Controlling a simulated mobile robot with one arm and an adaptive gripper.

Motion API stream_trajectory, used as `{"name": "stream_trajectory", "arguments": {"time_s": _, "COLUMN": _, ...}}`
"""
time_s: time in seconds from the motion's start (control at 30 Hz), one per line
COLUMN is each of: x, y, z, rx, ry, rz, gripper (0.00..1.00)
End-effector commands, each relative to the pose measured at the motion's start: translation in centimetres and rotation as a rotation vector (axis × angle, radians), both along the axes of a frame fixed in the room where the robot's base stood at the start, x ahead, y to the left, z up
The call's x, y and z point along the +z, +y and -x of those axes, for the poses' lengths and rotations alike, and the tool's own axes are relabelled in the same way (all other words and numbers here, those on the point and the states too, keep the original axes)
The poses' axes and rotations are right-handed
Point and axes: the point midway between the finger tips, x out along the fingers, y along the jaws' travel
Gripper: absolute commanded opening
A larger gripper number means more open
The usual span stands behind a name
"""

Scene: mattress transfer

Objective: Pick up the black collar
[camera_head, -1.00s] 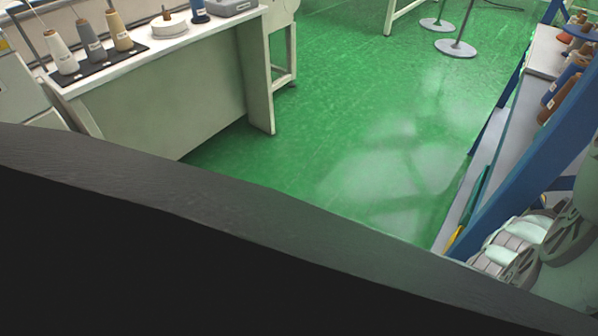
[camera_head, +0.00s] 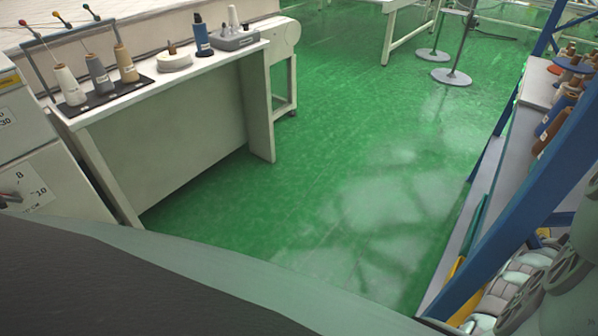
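I cannot make out a black collar anywhere in this view. My gripper is not in view. A large dark grey surface (camera_head: 110,285) with a paler grey-green edge fills the bottom left and hides what is below it; I cannot tell what it is.
A white table (camera_head: 165,85) at the left holds thread cones (camera_head: 125,62) on a black tray (camera_head: 110,98). A labelled cabinet (camera_head: 45,165) stands left. A blue-framed shelf (camera_head: 520,200) with spools lines the right. Round stand bases (camera_head: 451,77) stand far back. Green floor (camera_head: 330,170) between is clear.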

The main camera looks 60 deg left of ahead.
Motion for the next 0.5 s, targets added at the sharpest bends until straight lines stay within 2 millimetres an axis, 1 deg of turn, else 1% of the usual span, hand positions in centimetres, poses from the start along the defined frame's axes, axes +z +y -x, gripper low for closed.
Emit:
{"name": "stream_trajectory", "arguments": {"time_s": 0.13, "x": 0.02, "y": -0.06, "z": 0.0, "rx": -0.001, "ry": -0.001, "rz": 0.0, "gripper": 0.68}}
{"name": "stream_trajectory", "arguments": {"time_s": 0.17, "x": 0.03, "y": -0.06, "z": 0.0, "rx": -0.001, "ry": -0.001, "rz": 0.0, "gripper": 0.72}}
{"name": "stream_trajectory", "arguments": {"time_s": 0.5, "x": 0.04, "y": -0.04, "z": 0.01, "rx": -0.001, "ry": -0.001, "rz": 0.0, "gripper": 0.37}}
